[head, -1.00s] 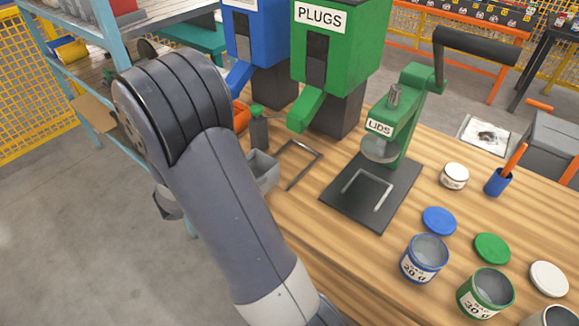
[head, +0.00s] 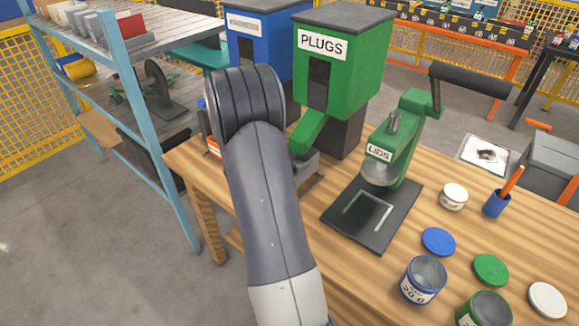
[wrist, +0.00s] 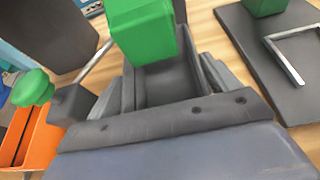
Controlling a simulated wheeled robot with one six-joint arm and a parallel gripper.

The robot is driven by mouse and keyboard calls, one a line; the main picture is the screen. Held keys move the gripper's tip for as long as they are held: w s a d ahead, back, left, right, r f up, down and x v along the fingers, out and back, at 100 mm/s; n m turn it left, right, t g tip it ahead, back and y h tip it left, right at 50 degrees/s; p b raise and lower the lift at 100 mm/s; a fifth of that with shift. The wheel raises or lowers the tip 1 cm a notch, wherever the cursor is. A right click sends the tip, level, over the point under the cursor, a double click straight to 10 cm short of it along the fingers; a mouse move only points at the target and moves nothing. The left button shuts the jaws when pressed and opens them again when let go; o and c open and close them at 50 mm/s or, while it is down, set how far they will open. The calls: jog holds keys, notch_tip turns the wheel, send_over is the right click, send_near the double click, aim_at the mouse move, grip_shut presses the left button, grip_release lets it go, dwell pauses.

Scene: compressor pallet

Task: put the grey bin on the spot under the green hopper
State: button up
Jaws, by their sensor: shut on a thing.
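The grey bin (wrist: 165,88) is between the fingers of my gripper (wrist: 168,80) in the wrist view, and the gripper is shut on it. The green spout (wrist: 140,25) of the hopper hangs over the bin's open top and hides part of it. In the head view, the green hopper (head: 345,85), labelled PLUGS, stands at the back of the wooden table. A corner of the bin (head: 307,162) shows below the spout, beside my arm, which hides the gripper. The spot is mostly covered; I cannot tell whether the bin touches the table.
A green LIDS press (head: 398,140) with a black base plate (head: 370,215) stands right of the bin. A blue hopper (head: 260,45) is behind. A green knob (wrist: 33,88) and an orange container (wrist: 40,140) are close on the left. Tins (head: 424,278) and lids stand at front right.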

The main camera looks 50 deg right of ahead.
jog(key=shift+a+f, duration=0.15)
jog(key=shift+f, duration=1.55)
jog(key=shift+f, duration=0.1)
jog(key=shift+f, duration=0.15)
jog(key=o, duration=1.2)
jog(key=shift+r+p, duration=0.3)
jog(key=shift+r, duration=0.1)
jog(key=b+v, duration=0.1)
jog(key=v, duration=1.1)
jog(key=shift+b, duration=0.35)
